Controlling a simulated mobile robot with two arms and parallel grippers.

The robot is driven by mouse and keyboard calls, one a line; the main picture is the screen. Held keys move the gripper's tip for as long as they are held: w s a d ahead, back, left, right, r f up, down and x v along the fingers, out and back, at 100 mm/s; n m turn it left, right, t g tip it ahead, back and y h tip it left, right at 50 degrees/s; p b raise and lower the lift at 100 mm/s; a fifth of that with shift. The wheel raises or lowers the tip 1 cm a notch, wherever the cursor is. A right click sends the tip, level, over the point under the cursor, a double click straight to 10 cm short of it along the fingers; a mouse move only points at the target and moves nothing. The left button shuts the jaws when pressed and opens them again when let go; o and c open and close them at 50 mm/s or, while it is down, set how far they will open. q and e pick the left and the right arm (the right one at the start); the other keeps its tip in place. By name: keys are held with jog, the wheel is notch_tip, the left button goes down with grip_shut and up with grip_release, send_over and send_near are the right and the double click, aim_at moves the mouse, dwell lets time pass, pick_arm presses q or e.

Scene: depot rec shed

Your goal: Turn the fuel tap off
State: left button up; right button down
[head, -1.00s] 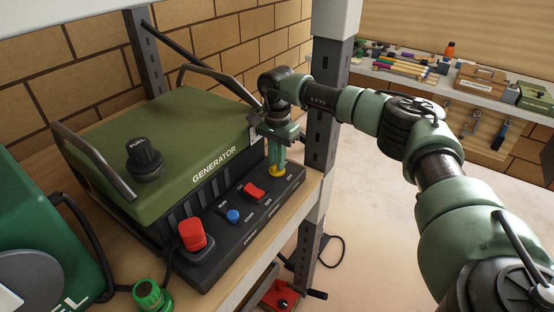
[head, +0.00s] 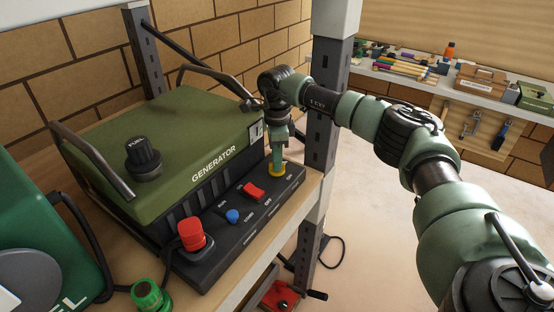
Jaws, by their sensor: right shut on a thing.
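The generator (head: 170,130) is a green box with a black front panel, standing on a wooden shelf. The fuel tap (head: 277,172) is a small yellow part at the right end of that panel, partly hidden by the fingers. My right gripper (head: 278,164) points down from above and is shut on the fuel tap. Its fingers are seen nearly edge-on. The tap's exact angle cannot be told. My left gripper is not in view.
The panel also carries a red rocker switch (head: 254,191), a blue button (head: 233,216) and a red knob (head: 191,234). A dark shelf post (head: 322,120) stands close to the right of my gripper. A green fuel can (head: 35,220) stands at the left.

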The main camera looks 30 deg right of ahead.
jog(key=m, duration=0.4)
jog(key=shift+m, duration=0.3)
jog(key=shift+r+m, duration=0.1)
jog(key=shift+m, duration=1.8)
jog(key=c, duration=1.4)
grip_release()
jog(key=shift+c, duration=0.2)
notch_tip(320, 180, up, 6)
jog(key=shift+w+r+b, duration=0.1)
jog(key=shift+r+b, duration=0.15)
jog(key=shift+b, duration=0.75)
jog(key=shift+r, duration=0.6)
